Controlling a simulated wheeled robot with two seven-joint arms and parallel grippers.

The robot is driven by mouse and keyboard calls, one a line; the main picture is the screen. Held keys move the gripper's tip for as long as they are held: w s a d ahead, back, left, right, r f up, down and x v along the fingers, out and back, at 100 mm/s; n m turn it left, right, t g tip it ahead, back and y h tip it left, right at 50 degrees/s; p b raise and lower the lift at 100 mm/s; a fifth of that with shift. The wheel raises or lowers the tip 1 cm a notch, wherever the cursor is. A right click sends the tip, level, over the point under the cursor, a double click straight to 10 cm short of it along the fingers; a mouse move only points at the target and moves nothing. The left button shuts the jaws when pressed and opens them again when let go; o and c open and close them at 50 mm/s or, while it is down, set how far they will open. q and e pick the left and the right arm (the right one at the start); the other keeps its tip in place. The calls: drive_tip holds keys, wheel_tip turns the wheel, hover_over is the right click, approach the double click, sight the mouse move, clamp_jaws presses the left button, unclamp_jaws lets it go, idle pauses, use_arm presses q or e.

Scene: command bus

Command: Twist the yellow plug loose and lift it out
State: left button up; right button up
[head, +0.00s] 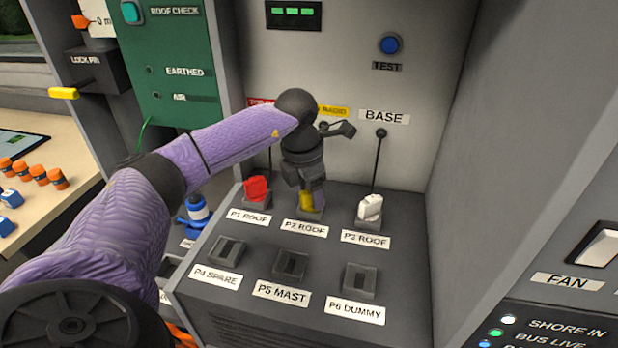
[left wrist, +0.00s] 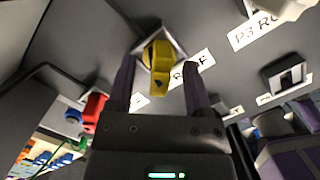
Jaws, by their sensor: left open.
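The yellow plug (head: 306,202) sits in the P2 ROOF socket, in the middle of the back row on the grey panel. My left gripper (head: 312,190) points down at it from above and partly hides it in the head view. In the left wrist view the yellow plug (left wrist: 158,62) stands between the two dark fingers of my left gripper (left wrist: 158,72). The fingers are open, with a gap on each side of the plug. A dark mark shows on the plug's face. My right gripper is in neither view.
The red plug (head: 256,189) at P1 ROOF and the white plug (head: 370,208) at P3 ROOF stand close on either side. The front-row sockets, such as P5 MAST (head: 290,264), are empty. A cord hangs from the BASE point (head: 381,133) behind the white plug.

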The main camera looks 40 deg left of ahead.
use_arm(q)
drive_tip(key=shift+c, duration=0.3)
drive_tip(key=c, duration=0.5)
clamp_jaws()
drive_tip(key=shift+r+n+p, duration=0.15)
drive_tip(key=shift+n+p, duration=0.8)
drive_tip(key=shift+n, duration=1.05)
drive_tip(key=shift+f, duration=0.2)
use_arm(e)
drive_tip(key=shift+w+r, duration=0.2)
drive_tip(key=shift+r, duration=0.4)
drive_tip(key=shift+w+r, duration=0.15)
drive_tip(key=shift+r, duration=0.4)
